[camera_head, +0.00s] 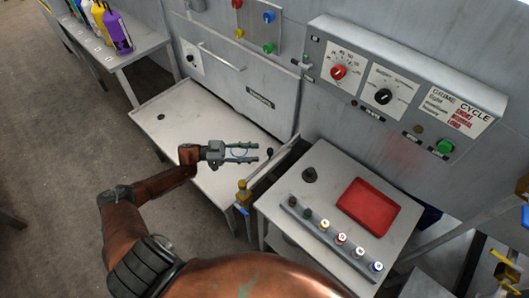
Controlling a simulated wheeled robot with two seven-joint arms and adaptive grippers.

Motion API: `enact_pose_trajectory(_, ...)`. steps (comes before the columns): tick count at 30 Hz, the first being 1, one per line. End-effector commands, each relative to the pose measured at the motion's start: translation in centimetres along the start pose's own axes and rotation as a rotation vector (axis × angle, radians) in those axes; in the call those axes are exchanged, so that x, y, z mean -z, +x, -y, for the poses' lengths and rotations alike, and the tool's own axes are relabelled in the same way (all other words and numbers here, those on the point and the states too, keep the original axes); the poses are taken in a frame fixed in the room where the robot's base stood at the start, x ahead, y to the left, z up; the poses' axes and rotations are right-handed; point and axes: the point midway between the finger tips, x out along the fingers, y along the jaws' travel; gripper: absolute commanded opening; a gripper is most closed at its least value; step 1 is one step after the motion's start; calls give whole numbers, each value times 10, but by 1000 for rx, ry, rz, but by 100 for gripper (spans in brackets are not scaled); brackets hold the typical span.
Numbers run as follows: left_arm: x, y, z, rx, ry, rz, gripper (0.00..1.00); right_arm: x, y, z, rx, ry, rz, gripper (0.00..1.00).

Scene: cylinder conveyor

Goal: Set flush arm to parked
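No part carries a readable flush arm label, so I cannot tell for certain which part it is. A slim grey bar (275,163) slants between the left bench and the right table. A yellow fitting with a blue tip (243,192) stands at its near end. My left gripper (256,152) hangs over the right part of the left bench, left of the bar. Its two fingers are apart with nothing visible between them. A small black knob (270,152) lies just right of the fingertips; contact is unclear. My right gripper is not in view.
The right table (285,222) holds a red tray (368,208), a black knob (309,174) and a row of several coloured-top pegs. A control panel (400,85) is above. The left bench (175,120) is mostly clear. Bottles (117,33) stand at upper left.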

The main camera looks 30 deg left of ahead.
Motion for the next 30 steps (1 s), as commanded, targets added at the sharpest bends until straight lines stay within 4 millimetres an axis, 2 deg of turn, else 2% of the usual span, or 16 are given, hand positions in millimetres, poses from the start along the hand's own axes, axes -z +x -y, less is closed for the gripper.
enact_pose_trajectory(3, -1, -22, 0, 1, 0, 3, 37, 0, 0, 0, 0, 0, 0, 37)
enact_pose_trajectory(9, -1, -42, 0, -1, 1, 0, 37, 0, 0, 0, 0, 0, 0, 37)
enact_pose_trajectory(30, -1, -44, 0, -1, 0, 0, 37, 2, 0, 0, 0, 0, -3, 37)
